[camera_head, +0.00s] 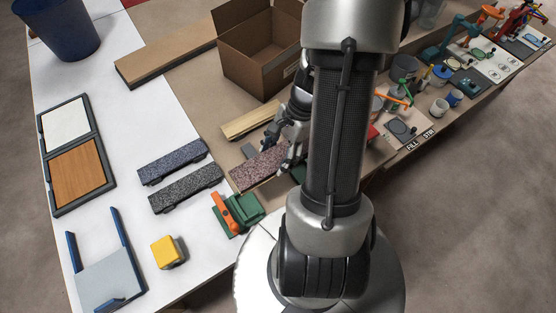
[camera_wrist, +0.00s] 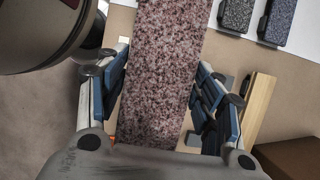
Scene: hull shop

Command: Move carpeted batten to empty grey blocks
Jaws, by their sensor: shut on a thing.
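A carpeted batten with reddish speckled pile (camera_head: 257,168) lies in my gripper (camera_head: 284,146). In the wrist view the batten (camera_wrist: 162,65) runs lengthwise between the two fingers (camera_wrist: 160,88), which are shut on its sides. I cannot tell how far it is above the table. A small grey block (camera_head: 248,151) shows beside the batten in the head view. In the wrist view dark grey pieces (camera_wrist: 196,145) show right of the batten. My arm hides part of this area in the head view.
A blue-grey carpeted batten (camera_head: 173,161) and a black-and-white one (camera_head: 186,187) lie left on the white table. A bare wood strip (camera_head: 250,121) lies behind the gripper. A green fixture with an orange handle (camera_head: 238,212) stands in front. A cardboard box (camera_head: 245,62) stands behind.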

